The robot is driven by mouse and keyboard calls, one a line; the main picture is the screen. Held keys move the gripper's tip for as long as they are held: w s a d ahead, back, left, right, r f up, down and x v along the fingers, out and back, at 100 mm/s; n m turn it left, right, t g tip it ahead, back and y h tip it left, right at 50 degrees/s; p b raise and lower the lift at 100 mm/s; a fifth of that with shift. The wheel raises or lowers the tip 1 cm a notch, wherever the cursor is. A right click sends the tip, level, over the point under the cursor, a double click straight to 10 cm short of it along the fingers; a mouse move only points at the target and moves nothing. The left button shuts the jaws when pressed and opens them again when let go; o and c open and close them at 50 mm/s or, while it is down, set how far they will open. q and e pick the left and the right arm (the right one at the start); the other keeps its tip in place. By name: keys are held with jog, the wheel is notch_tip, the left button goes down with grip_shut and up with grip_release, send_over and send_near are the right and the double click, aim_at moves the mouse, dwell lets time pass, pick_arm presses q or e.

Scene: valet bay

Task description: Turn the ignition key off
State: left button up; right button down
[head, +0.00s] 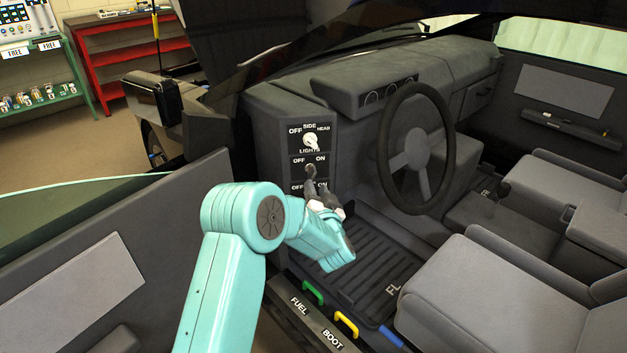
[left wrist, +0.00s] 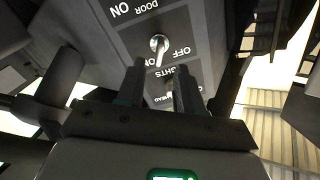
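A black switch panel (head: 325,134) on the left of the dashboard has a white LIGHTS knob (head: 310,141) at its top and a small OFF/ON switch (head: 309,169) below. A further OFF/ON label lies lower, partly hidden by my left gripper (head: 314,188). The left wrist view shows the panel upside down with a silver lever (left wrist: 159,45) beyond my left fingertips (left wrist: 158,78). These fingers are apart, with nothing seen between them. I cannot tell which control is the ignition key. My right gripper is not in view.
The steering wheel (head: 415,148) stands right of the panel. The open door (head: 85,275) is at the left. A sill (head: 312,312) with FUEL and BOOT labels and coloured handles (head: 346,324) lies below my arm. A seat (head: 500,305) is at the right.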

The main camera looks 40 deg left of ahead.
aim_at(313, 178)
pick_arm(q)
jog(key=x, duration=0.6)
jog(key=shift+d, duration=0.1)
grip_shut()
